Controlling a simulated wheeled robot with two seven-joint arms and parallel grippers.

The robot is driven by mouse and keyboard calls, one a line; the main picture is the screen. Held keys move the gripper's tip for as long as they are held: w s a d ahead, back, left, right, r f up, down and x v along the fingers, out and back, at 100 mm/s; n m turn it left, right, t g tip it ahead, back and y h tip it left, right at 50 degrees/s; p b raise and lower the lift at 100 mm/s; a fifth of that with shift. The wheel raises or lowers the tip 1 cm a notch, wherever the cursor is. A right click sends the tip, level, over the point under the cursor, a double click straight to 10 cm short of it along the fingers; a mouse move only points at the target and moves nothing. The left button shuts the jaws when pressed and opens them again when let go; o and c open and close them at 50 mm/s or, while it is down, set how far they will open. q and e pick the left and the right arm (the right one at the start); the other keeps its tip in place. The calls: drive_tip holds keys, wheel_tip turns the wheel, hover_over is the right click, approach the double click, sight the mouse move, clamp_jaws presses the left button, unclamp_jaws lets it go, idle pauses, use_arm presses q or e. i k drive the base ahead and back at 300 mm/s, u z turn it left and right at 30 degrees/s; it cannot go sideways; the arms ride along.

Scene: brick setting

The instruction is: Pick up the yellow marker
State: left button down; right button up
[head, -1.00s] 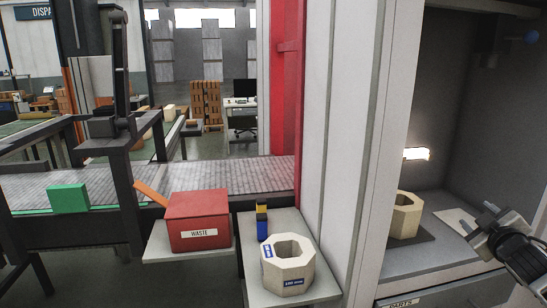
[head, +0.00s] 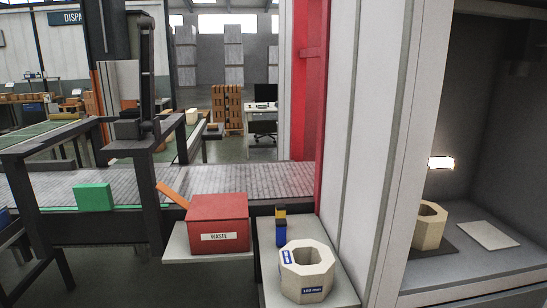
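A small upright item with a yellow top (head: 280,212), a dark band and a blue lower part (head: 281,238) stands on the light grey shelf (head: 335,292). It is behind the cream octagonal ring (head: 318,281) and right of the red waste box. I cannot tell whether the yellow part is a marker or whether yellow and blue are one piece. No other clear yellow marker shows. Neither of my grippers is in view.
The red box labelled WASTE (head: 217,226) stands on its own shelf, with an orange strip (head: 172,194) beside it. A white wall post (head: 357,130) separates the shelf from the cabinet, which holds another octagonal ring (head: 429,228).

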sight(280, 207)
drive_tip(key=u, duration=1.85)
drive_tip(key=i, duration=1.5)
drive_tip(key=z, duration=0.65)
